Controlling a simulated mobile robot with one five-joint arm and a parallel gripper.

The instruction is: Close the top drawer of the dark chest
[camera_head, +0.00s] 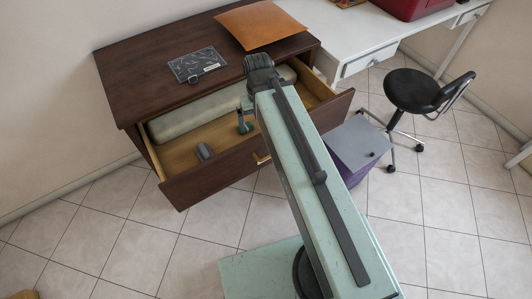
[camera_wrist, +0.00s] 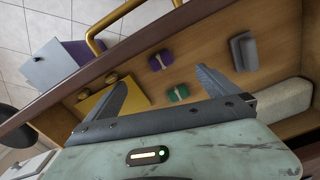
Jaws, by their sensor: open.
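The dark chest (camera_head: 140,85) stands against the wall at the left. Its top drawer (camera_head: 222,168) is pulled well out, with a brass handle (camera_head: 260,158) on the front, partly hidden by my arm. In the wrist view the brass handle (camera_wrist: 97,42) shows on the outer side of the drawer front (camera_wrist: 145,47). My gripper (camera_wrist: 162,77) is open and empty, over the drawer's inside, on the chest side of the front. In the head view my arm hides most of it; one finger shows by the green item. I cannot tell whether the fingers touch anything.
The drawer holds a long pale bolster (camera_head: 190,115), a grey item (camera_head: 204,151), and small purple (camera_wrist: 161,60) and green (camera_wrist: 178,93) items. A purple bin with a grey lid (camera_head: 357,142) stands right of the drawer, near a black stool (camera_head: 415,90).

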